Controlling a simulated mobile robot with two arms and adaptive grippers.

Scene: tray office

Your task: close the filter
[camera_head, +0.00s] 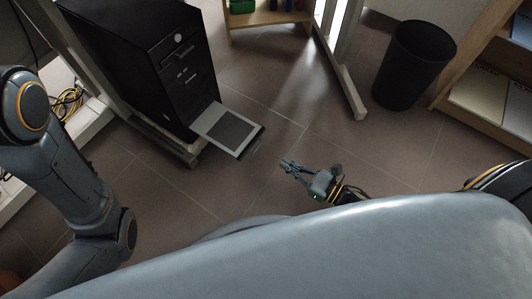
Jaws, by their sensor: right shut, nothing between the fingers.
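The filter (229,130) is a flat tray with a pale frame and a dark mesh panel. It sticks out from the bottom front of a black computer tower (186,85), low above the floor. Its outer edge is dark and faces my right gripper. My right gripper (287,165) is shut and empty. It is below and to the right of the filter in the picture, apart from it. My left arm comes in at the left, but its gripper is out of sight.
The tower stands among table legs, with a pale foot bar (170,143) beside the filter. A black bin (412,63) and a wooden shelf (490,85) are at the right. Yellow cable (67,103) lies at the left. The tiled floor (310,110) around the filter's outer edge is clear.

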